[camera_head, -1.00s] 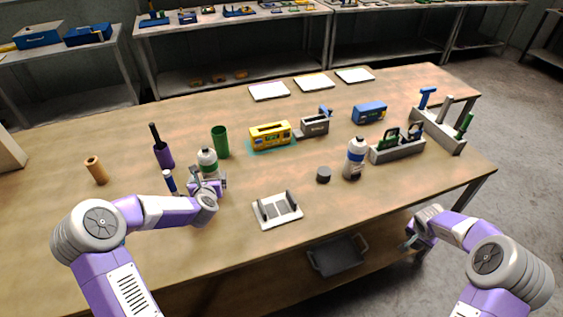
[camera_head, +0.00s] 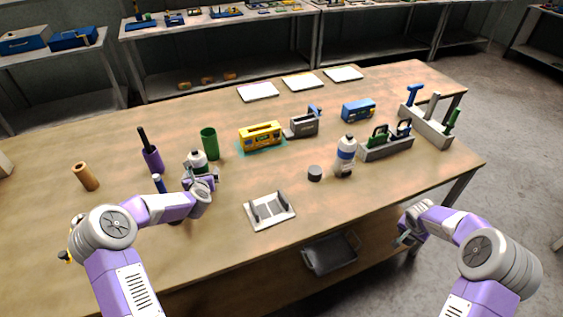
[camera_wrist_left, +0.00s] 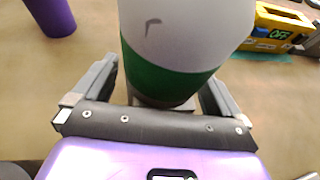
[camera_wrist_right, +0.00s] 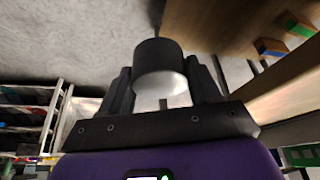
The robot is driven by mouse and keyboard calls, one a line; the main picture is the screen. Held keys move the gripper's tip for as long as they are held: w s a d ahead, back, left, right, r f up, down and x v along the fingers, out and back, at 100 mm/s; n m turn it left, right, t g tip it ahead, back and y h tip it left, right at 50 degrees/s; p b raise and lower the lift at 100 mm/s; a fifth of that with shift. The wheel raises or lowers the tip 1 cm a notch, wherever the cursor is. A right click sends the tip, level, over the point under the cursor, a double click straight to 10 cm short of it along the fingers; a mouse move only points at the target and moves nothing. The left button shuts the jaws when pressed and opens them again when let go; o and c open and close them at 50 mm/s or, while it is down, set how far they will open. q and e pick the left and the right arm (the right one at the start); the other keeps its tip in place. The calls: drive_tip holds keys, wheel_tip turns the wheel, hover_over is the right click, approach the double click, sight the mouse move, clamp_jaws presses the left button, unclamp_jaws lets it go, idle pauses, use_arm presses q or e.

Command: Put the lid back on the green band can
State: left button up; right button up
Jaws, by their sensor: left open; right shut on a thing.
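The green band can (camera_head: 197,158), white with a green band, stands upright on the table at the left. My left gripper (camera_head: 200,180) is at its near side. In the left wrist view the can (camera_wrist_left: 178,65) is between the fingers of the open left gripper (camera_wrist_left: 160,80). Its top is out of that view. My right gripper (camera_head: 404,238) is off the table's front right edge. In the right wrist view the right gripper (camera_wrist_right: 163,85) is shut on a dark grey round lid (camera_wrist_right: 158,62) with a pale inside or underside.
A white rack (camera_head: 269,212) lies near the front. A purple holder (camera_head: 153,158), a green cup (camera_head: 209,143) and a yellow box (camera_head: 262,140) stand around the can.

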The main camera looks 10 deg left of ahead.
sight(195, 154)
use_arm(q)
drive_tip(key=shift+w, duration=0.1)
